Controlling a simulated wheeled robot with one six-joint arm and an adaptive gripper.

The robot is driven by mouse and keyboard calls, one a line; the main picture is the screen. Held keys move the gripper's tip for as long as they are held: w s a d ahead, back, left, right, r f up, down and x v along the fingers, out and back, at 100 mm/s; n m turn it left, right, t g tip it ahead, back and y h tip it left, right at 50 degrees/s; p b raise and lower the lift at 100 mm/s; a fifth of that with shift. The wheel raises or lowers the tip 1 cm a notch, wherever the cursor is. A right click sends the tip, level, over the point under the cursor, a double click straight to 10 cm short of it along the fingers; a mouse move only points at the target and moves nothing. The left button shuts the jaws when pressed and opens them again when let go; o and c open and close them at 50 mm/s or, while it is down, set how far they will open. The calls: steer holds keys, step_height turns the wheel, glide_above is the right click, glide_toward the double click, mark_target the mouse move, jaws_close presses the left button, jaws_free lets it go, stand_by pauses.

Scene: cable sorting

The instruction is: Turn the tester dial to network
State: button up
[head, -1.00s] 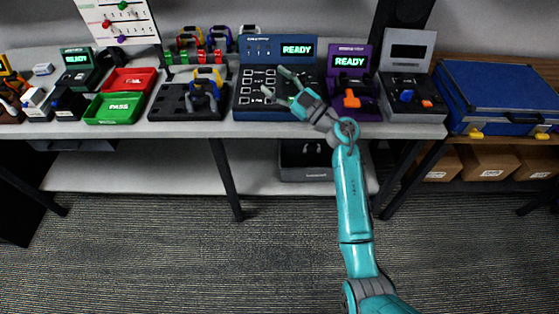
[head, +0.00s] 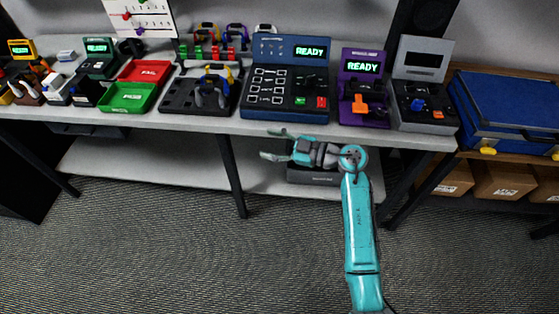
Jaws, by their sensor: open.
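The blue tester (head: 262,48) stands on the bench, its green screen reading READY. Its sloped panel has several outlined ports at left and green and red buttons at lower right. A dark knob (head: 311,83), which looks like the dial, sits above those buttons. Its pointer and labels are too small to read. My gripper (head: 272,144) is open and empty, its fingers pointing left. In the picture it lies below the bench's front edge, below the blue tester and apart from it.
A purple device (head: 376,92) with an orange handle and a grey device (head: 428,73) stand right of the tester. A black holder (head: 171,96) stands left, beside a green PASS tray (head: 128,110). A blue case (head: 505,105) is at far right. The bench edge (head: 190,124) lies above my gripper.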

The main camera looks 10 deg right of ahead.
steer(key=shift+s+a+f+g+h, duration=0.15)
steer(key=shift+s+f+g+h, duration=0.15)
steer(key=shift+s+f+g, duration=1.15)
steer(key=shift+s+f+t, duration=0.3)
steer(key=shift+t, duration=0.15)
steer(key=s+r+m+t+y, duration=0.15)
steer(key=s+m+t, duration=0.25)
steer(key=s+t, duration=1.05)
steer(key=s+d+m+g+h, duration=0.2)
steer(key=s+d+m+h, duration=0.2)
steer(key=s, duration=0.6)
steer(key=s+d+m+g+h, duration=0.1)
steer(key=s+d+m+h, duration=0.3)
steer(key=s, duration=0.7)
steer(key=s+d+m+g+h, duration=0.2)
steer(key=s+d+m+h, duration=0.2)
steer(key=s+h, duration=0.4)
steer(key=s+d, duration=0.1)
steer(key=s, duration=0.1)
steer(key=shift+s+d+r+m+g, duration=0.25)
steer(key=shift+s+d+m+g, duration=0.05)
steer(key=shift+s+d+g, duration=0.05)
